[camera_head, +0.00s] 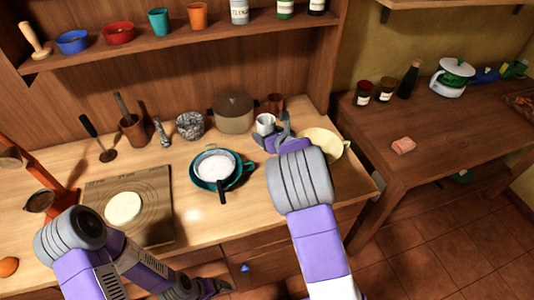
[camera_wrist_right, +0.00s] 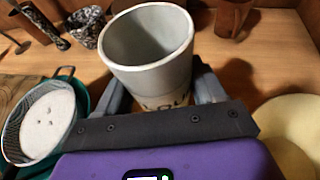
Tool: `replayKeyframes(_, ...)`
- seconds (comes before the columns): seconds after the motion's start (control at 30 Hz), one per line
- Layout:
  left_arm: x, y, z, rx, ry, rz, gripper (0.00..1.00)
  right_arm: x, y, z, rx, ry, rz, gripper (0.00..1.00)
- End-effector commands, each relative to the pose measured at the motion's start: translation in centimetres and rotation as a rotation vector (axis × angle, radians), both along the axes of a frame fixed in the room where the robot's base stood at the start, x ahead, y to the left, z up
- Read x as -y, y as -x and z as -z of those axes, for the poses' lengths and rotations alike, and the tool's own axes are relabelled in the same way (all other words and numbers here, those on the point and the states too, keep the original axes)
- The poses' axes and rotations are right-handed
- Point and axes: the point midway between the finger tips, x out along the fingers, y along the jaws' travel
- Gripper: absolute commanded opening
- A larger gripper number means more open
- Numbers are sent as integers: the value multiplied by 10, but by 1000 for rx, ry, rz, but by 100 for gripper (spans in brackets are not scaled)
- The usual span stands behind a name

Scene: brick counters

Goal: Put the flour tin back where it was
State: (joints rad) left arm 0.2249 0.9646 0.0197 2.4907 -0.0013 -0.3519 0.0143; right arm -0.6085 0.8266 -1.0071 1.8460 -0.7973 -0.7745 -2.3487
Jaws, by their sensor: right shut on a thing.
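The flour tin (camera_wrist_right: 150,50) is a grey-white open cup with a dark-lettered label, partly hidden by my wrist in the right wrist view. My right gripper (camera_wrist_right: 165,88) is shut on it, a finger on each side.
A shelf (camera_head: 180,47) above holds bowls, cups and labelled containers. A teal pan with a sieve of white powder (camera_head: 215,166) stands left of my right arm. A cream bowl (camera_head: 322,143) is close to the right. A board with dough (camera_head: 122,207) lies left.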

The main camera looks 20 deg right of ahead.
Motion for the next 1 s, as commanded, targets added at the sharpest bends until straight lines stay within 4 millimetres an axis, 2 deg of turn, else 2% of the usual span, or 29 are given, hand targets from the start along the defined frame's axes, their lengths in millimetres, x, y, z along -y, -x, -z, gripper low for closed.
replayKeyframes(0.03,0,0,4,0,0,0,93,0,0,12,-2,1,0,26)
replayKeyframes(0.1,0,0,6,0,0,0,93,1,0,22,0,0,1,26)
replayKeyframes(0.33,0,0,9,0,0,0,93,0,0,39,2,0,1,26)
replayKeyframes(0.5,0,0,14,0,0,0,93,0,0,64,1,-1,1,26)
replayKeyframes(0.93,0,0,19,0,0,0,93,0,0,71,5,-1,1,26)
replayKeyframes(0.97,0,0,20,0,0,0,93,0,0,72,2,-1,1,71)
replayKeyframes(1.0,0,0,19,0,0,0,93,0,0,71,2,0,1,77)
